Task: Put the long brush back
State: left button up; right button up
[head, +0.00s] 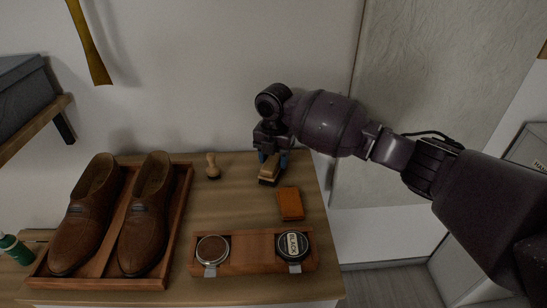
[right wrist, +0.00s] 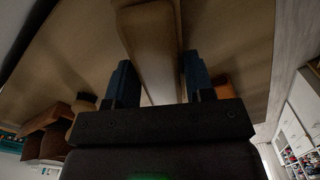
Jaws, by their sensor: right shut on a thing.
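The long brush (head: 269,174), with a pale wooden back and a dark underside, is at the far right part of the wooden table top. My right gripper (head: 270,157) comes down from above and is shut on it. In the right wrist view, the brush's wooden body (right wrist: 150,45) runs lengthwise between the two blue-grey fingers of the gripper (right wrist: 158,82). I cannot tell whether the brush touches the table. My left gripper is in neither view.
A small knobbed brush (head: 212,168) stands left of the gripper. An orange-brown block (head: 290,204) lies just in front. A wooden holder (head: 252,250) with two tins is nearer. A tray (head: 183,205) of brown shoes (head: 146,215) is left. The table's right edge is close.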

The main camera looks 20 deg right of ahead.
jog(key=shift+r, duration=0.2)
jog(key=shift+f, duration=0.15)
jog(key=o, duration=0.8)
jog(key=shift+o, duration=0.2)
notch_tip(320, 180, up, 12)
jog(key=p, duration=0.2)
